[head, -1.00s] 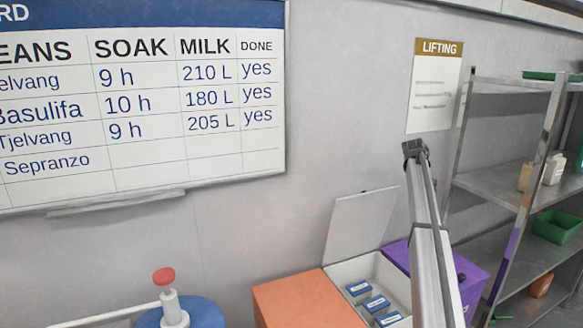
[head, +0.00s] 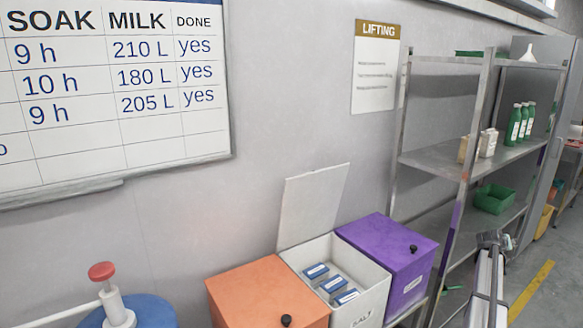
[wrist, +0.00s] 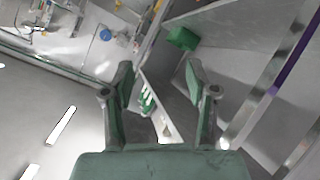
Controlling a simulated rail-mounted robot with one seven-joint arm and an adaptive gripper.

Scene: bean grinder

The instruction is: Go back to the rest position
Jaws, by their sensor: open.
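My gripper (wrist: 158,75) shows in the wrist view with its two fingers spread apart. Nothing is between them. In the head view, part of my arm (head: 487,285) rises from the bottom edge at the lower right, in front of the metal shelf and the floor. I cannot make out the gripper fingers in the head view.
A metal shelf (head: 432,158) stands at the right with green bottles (head: 521,122) and a green bin (head: 493,198). Orange (head: 262,292), white (head: 375,290) and purple (head: 395,240) boxes stand by the wall; the white one is open, holding blue packs (head: 331,284).

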